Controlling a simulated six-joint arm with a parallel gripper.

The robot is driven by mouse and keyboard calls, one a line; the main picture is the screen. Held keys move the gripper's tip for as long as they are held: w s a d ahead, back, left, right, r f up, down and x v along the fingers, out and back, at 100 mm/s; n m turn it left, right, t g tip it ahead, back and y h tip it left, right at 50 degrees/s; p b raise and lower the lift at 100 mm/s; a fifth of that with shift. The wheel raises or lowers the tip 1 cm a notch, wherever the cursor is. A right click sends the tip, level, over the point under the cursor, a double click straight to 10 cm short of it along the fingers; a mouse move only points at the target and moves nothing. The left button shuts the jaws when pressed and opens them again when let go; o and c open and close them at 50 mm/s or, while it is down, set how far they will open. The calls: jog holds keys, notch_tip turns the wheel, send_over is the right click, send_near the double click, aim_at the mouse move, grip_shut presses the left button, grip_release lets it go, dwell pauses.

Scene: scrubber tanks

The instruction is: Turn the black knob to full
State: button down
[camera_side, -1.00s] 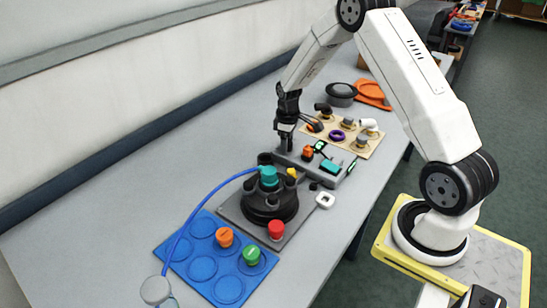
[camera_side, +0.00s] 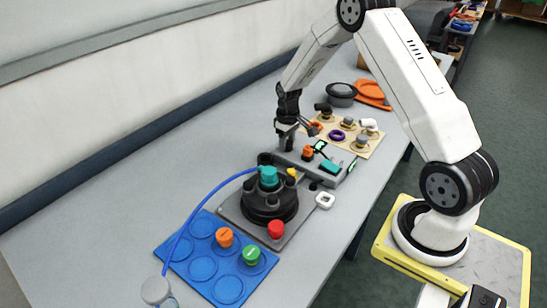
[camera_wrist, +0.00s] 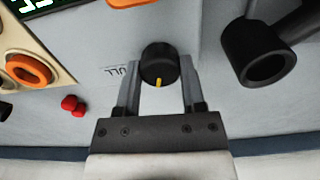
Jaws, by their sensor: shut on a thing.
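The black knob (camera_wrist: 159,63) sits between my gripper's fingers in the wrist view. Its yellow mark points toward the bottom of the picture, toward my gripper's body. A printed label (camera_wrist: 119,71), seen turned and partly covered, reads "ULL" left of the knob. My gripper (camera_wrist: 160,72) is shut on the knob, one finger on each side. In the side view my gripper (camera_side: 287,137) reaches down at the far end of the grey panel (camera_side: 308,170); there the knob is hidden behind it.
Close by in the wrist view are a black pipe end (camera_wrist: 265,60), an orange ring (camera_wrist: 28,70) and small red parts (camera_wrist: 73,105). In the side view, a black tank base (camera_side: 268,204) and blue tray (camera_side: 190,263) stand nearer the camera. The table's left side is clear.

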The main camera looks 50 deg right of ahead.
jog(key=m, duration=0.4)
jog(key=shift+m, duration=2.3)
jog(key=shift+c, duration=1)
grip_release()
jog(key=shift+r, duration=0.1)
jog(key=shift+r, duration=3.8)
